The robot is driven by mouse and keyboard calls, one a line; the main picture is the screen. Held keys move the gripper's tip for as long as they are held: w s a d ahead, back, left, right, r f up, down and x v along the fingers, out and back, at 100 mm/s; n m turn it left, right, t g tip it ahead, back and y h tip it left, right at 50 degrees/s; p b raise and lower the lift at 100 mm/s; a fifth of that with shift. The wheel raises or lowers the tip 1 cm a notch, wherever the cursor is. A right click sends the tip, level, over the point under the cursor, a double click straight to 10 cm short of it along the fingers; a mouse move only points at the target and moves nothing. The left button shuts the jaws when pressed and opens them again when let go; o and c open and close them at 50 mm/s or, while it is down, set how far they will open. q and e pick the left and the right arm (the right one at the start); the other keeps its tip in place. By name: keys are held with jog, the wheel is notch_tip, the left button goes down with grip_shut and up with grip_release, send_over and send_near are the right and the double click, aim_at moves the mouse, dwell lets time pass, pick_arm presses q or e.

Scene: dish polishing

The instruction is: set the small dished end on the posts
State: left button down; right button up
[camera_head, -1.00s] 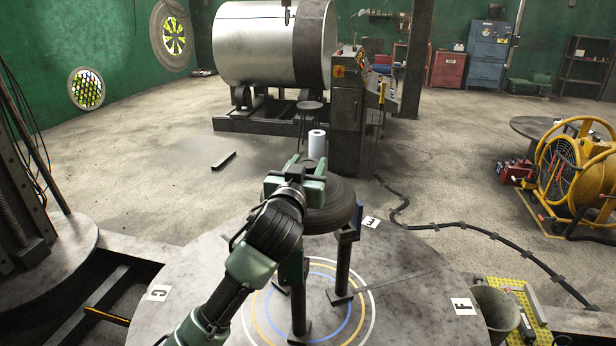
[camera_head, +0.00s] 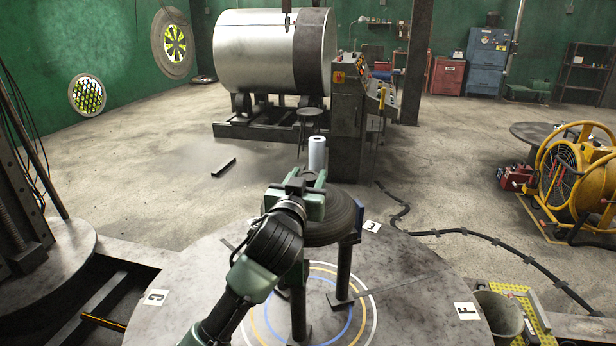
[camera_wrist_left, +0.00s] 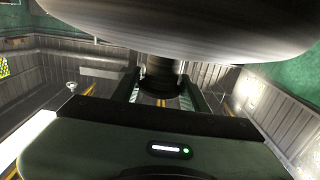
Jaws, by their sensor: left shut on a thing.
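The small dished end (camera_head: 332,222) is a dark grey, round, ringed bowl shape at the middle of the head view. It is over the upright posts (camera_head: 345,270), whose tops it partly hides. I cannot tell whether it touches them. My left gripper (camera_head: 311,180) is at its upper left side, shut on a dark round stub of it. In the left wrist view the dished end's smooth curved surface (camera_wrist_left: 200,25) fills the top, and the dark stub (camera_wrist_left: 160,78) sits between the fingers. The right gripper is not in view.
The posts stand on a round grey table (camera_head: 420,285) with coloured rings and lettered labels. A grey bucket (camera_head: 498,315) and a yellow perforated plate (camera_head: 525,300) are at the right edge. The table's right side is mostly clear.

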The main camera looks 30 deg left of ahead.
pick_arm(q)
jog(key=shift+f+b, duration=1.85)
jog(key=shift+f, duration=0.65)
jog(key=c, duration=0.7)
grip_release()
jog(key=shift+s, duration=0.1)
jog(key=shift+o, duration=0.2)
jog(key=shift+f, duration=0.35)
notch_tip(320, 180, up, 9)
jog(key=p, duration=0.9)
jog(key=shift+r, duration=0.2)
jog(key=shift+f, duration=0.1)
